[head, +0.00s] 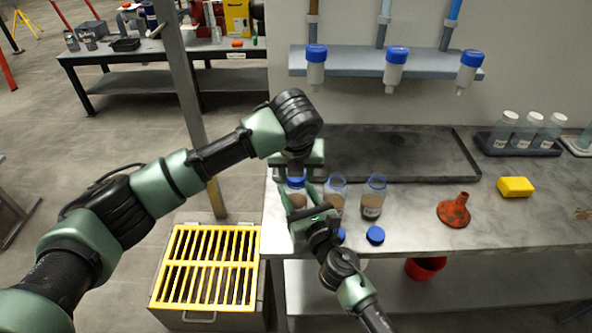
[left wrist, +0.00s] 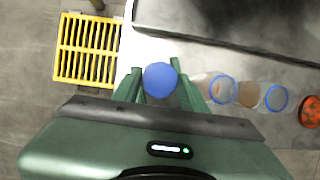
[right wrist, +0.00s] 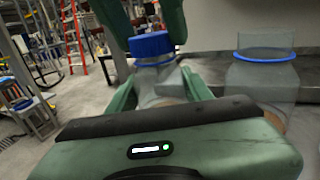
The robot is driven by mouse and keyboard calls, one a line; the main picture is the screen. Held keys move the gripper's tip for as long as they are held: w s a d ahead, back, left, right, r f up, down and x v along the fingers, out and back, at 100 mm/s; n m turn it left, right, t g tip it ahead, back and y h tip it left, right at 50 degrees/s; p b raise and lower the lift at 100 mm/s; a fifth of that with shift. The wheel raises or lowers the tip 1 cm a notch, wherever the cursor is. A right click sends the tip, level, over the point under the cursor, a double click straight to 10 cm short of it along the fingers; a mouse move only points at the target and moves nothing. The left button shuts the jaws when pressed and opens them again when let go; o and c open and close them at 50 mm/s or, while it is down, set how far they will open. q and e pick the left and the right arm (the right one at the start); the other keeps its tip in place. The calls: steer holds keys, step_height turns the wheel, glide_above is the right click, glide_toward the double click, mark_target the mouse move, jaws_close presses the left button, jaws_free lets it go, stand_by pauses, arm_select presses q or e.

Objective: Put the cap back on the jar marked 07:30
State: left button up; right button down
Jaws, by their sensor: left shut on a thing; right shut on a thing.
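A clear jar (right wrist: 160,72) with brown contents stands at the left of the bench row. My right gripper (head: 303,203) is shut around its body; its fingers also show in the right wrist view (right wrist: 160,88). A blue cap (right wrist: 151,45) sits at the jar's mouth, looking level; whether it is threaded I cannot tell. My left gripper (left wrist: 160,84) is shut on this cap from above, and the cap shows between its fingers in the left wrist view (left wrist: 159,78). In the head view the grippers partly hide this jar. I cannot read 07:30 on it.
Two uncapped jars (head: 336,196) (head: 373,198) stand just right, with two loose blue caps (head: 375,235) (head: 341,235) in front. An orange funnel (head: 454,211) and yellow block (head: 515,187) lie farther right. A black tray (head: 465,157) is behind; a yellow grate (head: 207,264) is lower left.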

arm_select(q)
steer(key=m, duration=0.2)
steer(key=m+h, duration=0.1)
steer(key=m, duration=0.1)
steer(key=m+h, duration=0.1)
steer(key=m, duration=0.1)
steer(key=shift+w+a+g, duration=0.15)
steer(key=shift+a+g, duration=0.15)
steer(key=m+h, duration=0.1)
steer(key=m, duration=0.2)
steer(key=shift+m+g, duration=0.3)
steer(key=shift+g, duration=0.1)
steer(key=o, duration=1.3)
steer(key=shift+r, duration=0.1)
steer(key=shift+r, duration=2.25)
steer(key=shift+c, duration=0.5)
